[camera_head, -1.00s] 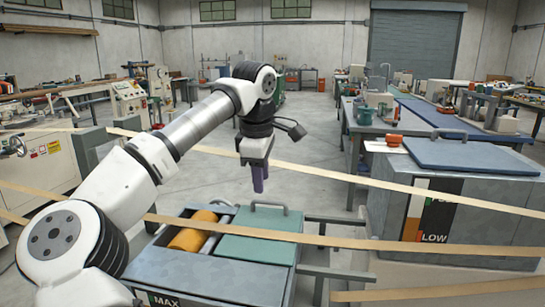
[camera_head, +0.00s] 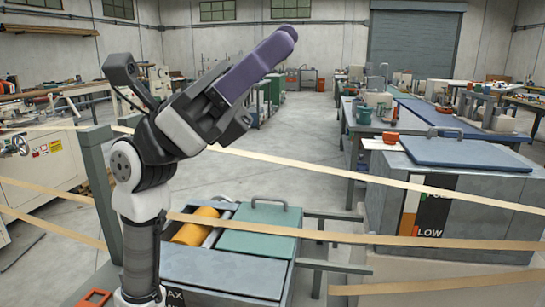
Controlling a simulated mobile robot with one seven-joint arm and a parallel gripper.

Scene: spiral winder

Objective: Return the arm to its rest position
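My arm (camera_head: 140,230) rises at the left of the head view and bends at a dark joint near the top. My gripper (camera_head: 268,58) is raised high, with its purple fingers tilted up and to the right. The fingers overlap from this side, so any gap between them is hidden. No object shows at the fingertips. The gripper is well above the grey tank and apart from it.
A grey tank (camera_head: 215,272) with a green lid (camera_head: 258,232) and an orange roller (camera_head: 197,226) stands below. A blue-lidded tank (camera_head: 465,155) stands at right. Open floor lies behind.

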